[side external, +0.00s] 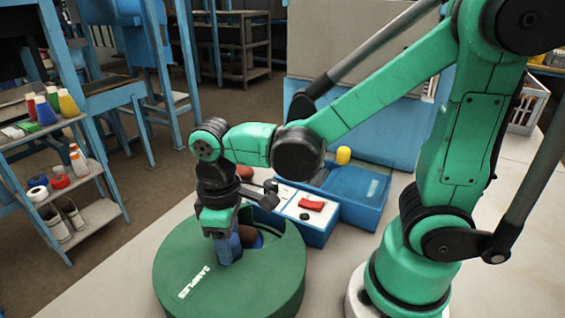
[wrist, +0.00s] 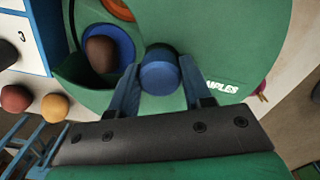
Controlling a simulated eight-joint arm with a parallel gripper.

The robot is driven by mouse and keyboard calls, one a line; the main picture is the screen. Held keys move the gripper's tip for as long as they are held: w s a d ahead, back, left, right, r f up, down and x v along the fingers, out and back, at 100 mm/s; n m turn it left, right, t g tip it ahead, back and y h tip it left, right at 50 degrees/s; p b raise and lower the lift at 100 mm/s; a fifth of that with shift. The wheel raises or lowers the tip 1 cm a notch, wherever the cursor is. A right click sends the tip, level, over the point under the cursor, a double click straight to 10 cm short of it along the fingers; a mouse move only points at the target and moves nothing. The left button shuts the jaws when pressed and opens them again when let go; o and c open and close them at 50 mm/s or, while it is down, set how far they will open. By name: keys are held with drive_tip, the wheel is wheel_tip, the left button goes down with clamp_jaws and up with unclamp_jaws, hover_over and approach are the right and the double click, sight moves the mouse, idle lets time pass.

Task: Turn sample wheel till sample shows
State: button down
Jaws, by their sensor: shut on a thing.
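The sample wheel is a round green drum (side external: 185,275) with white "SAMPLES" lettering, standing on the pale table; its green top also fills much of the wrist view (wrist: 225,50). A blue knob (wrist: 160,72) stands up from its top. My gripper (wrist: 160,88) is shut on this knob, one finger on each side; it also shows in the side view (side external: 228,250). In the side view my gripper partly hides the cutout.
A blue-and-white panel box (side external: 305,212) with a red piece (side external: 312,205) on it stands just behind the wheel. A shelf (side external: 95,215) with bottles and tapes is at left.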

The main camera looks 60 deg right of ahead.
drive_tip(key=shift+m, duration=2.3)
drive_tip(key=shift+c, duration=1.8)
unclamp_jaws()
drive_tip(key=shift+r, duration=2.85)
drive_tip(key=shift+d, duration=0.1)
